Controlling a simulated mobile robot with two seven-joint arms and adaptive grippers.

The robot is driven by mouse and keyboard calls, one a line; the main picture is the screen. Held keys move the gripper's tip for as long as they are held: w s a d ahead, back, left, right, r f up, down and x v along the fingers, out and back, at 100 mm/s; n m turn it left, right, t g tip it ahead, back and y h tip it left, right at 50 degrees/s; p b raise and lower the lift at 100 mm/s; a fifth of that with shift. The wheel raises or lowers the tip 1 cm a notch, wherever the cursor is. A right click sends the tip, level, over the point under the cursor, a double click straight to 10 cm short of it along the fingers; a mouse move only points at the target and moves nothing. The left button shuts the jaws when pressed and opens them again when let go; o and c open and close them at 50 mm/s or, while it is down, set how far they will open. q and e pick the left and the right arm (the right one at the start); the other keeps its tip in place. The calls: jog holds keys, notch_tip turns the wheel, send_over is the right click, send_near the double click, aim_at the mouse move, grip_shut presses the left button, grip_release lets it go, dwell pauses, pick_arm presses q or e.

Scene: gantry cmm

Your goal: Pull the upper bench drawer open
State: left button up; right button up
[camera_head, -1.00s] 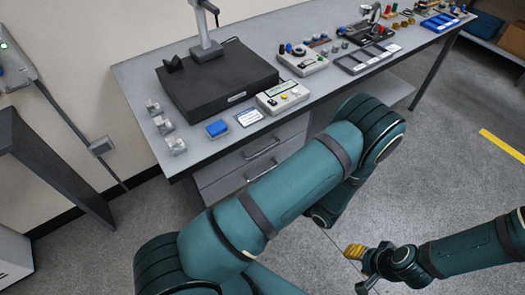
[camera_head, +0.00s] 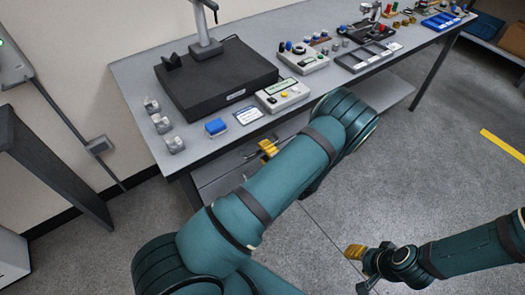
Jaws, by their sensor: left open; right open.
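The upper bench drawer (camera_head: 222,166) is a grey front under the left part of the bench top. It looks flush with the bench. A thin bar handle runs across it, partly hidden by my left gripper. My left gripper (camera_head: 268,149), with yellow fingertips, is open at the upper drawer's handle. I cannot tell whether the fingers are around the handle or only beside it. The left arm hides the right part of the drawers. My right gripper (camera_head: 356,253) is open and empty over the floor, well away from the bench.
The lower drawer (camera_head: 218,187) is partly hidden by my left arm. A dark-framed stand (camera_head: 55,165) is at left. Floor is clear at right.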

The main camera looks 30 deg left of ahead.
pick_arm(q)
jog(key=shift+x, duration=0.85)
pick_arm(e)
jog(key=shift+f, duration=0.15)
pick_arm(q)
jog(key=shift+o, duration=0.3)
jog(key=shift+r, duration=0.1)
grip_shut()
